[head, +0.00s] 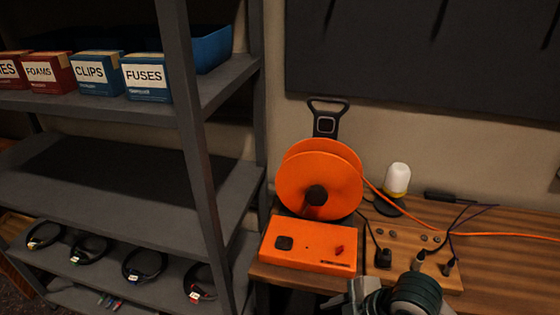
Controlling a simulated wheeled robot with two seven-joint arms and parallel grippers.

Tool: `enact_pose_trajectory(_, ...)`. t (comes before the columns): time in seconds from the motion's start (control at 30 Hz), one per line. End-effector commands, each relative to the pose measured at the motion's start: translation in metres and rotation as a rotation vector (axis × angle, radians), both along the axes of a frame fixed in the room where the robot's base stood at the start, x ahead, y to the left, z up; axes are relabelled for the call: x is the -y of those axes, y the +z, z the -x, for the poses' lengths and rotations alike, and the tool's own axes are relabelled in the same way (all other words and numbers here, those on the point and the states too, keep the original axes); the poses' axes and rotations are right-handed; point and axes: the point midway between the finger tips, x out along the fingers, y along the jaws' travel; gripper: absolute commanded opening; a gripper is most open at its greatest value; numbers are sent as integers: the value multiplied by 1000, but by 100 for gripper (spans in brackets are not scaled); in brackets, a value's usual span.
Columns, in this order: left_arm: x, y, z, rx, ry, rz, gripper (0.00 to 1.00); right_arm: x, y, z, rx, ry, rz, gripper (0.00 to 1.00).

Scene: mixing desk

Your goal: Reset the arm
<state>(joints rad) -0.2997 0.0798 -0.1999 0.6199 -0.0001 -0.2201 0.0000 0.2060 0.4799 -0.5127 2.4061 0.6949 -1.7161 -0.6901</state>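A grey shelf rack (190,130) at left bears labelled boxes (148,77) and, lower down, black cable loops (145,262). On the wooden desk (500,285) stand an orange reel (315,172), an orange box (310,245), a white-topped lamp (397,178) and plugged cables (383,258).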

Motion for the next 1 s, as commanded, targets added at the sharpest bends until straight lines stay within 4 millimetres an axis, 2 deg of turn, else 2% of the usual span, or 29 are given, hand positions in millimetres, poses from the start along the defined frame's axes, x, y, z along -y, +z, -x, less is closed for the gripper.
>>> enact_pose_trajectory(0.13,0,0,0,0,0,0,0,1,-25,17,-69,-231,-73,48)
enact_pose_trajectory(0.27,0,0,0,0,0,0,0,11,-47,33,-125,-445,-117,48)
enact_pose_trajectory(0.53,0,0,0,0,0,0,0,49,-92,82,-235,-904,-156,48)
enact_pose_trajectory(0.7,0,0,0,0,0,0,0,73,-110,112,-274,-1111,-147,48)
enact_pose_trajectory(1.0,0,0,0,0,0,0,0,105,-129,157,-305,-1359,-111,48)
